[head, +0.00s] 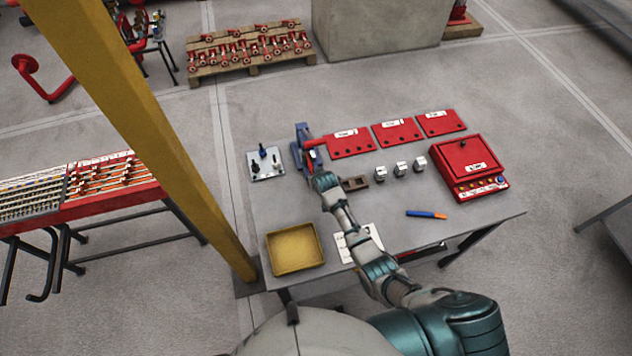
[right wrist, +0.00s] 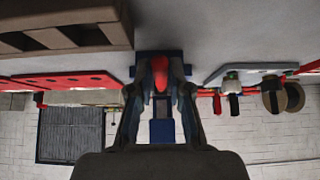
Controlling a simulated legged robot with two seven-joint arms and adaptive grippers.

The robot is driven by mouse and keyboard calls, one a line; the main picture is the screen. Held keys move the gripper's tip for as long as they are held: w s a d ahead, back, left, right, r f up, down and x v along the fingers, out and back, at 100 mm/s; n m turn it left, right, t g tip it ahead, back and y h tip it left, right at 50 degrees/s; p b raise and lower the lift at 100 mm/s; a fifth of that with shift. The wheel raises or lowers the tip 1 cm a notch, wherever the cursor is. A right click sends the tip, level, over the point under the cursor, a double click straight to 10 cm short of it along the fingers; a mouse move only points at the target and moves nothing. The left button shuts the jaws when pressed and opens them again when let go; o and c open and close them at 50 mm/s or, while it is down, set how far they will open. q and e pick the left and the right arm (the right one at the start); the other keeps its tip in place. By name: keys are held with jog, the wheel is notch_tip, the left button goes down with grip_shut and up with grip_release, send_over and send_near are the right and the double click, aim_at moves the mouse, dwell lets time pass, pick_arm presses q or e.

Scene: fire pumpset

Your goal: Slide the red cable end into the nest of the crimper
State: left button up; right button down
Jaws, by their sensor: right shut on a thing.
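The blue crimper (head: 299,150) stands upright at the back left of the grey table. My right gripper (head: 316,168) is just in front of and to the right of it. In the right wrist view, my right gripper (right wrist: 160,90) is shut on the red cable end (right wrist: 159,68), which shows between the fingertips. The blue crimper (right wrist: 161,131) is straight beyond the fingers there. The fingers and arm hide much of the cable, and I cannot tell whether its end is in the nest. My left gripper is not in view.
A metal plate with small tools (head: 265,164) lies left of the crimper. Red panels (head: 397,133), a brown block (head: 355,183), several pale blocks and a red box (head: 466,160) lie right.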

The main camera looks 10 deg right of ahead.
jog(key=shift+w, duration=0.4)
jog(key=c, duration=1)
grip_release()
jog(key=shift+s+r, duration=0.1)
jog(key=shift+s, duration=0.05)
jog(key=v, duration=1.1)
jog(key=shift+s+r, duration=0.2)
jog(key=shift+r, duration=0.05)
